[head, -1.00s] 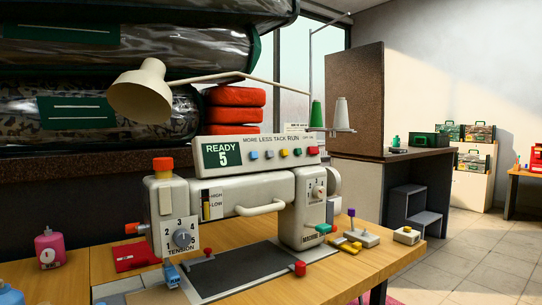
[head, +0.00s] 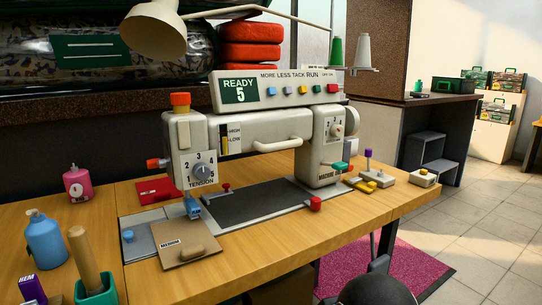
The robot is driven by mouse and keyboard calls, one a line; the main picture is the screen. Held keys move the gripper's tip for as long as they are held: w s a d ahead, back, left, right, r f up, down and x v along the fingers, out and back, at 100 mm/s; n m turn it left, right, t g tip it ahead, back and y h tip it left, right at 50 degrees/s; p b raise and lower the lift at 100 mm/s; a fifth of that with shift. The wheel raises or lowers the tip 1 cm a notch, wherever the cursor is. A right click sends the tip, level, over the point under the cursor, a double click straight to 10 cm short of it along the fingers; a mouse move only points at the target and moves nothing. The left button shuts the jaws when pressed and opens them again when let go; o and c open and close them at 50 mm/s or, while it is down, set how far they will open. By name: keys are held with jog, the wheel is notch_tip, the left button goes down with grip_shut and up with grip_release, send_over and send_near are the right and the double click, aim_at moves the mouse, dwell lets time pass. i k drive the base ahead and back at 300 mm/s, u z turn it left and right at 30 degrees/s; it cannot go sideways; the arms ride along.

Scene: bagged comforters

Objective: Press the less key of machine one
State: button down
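A cream sewing machine (head: 262,150) stands on the wooden table in the head view, with "MACHINE" lettered on its right pillar; the number after it is too small to read. Its top panel (head: 262,76) shows a green display (head: 240,91) reading "READY 5". A row of small coloured keys sits right of the display, under the words MORE, LESS, TACK and RUN. Nothing covers these keys. My gripper is not in view.
A lamp (head: 153,28) hangs above the panel's left end. Thread cones (head: 363,50) stand behind its right end. A bottle (head: 44,240), a brown board (head: 187,244) and small tools lie on the table (head: 255,258).

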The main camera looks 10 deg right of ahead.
aim_at(288, 90)
jog(key=u, duration=2.65)
jog(key=k, duration=1)
jog(key=z, duration=2)
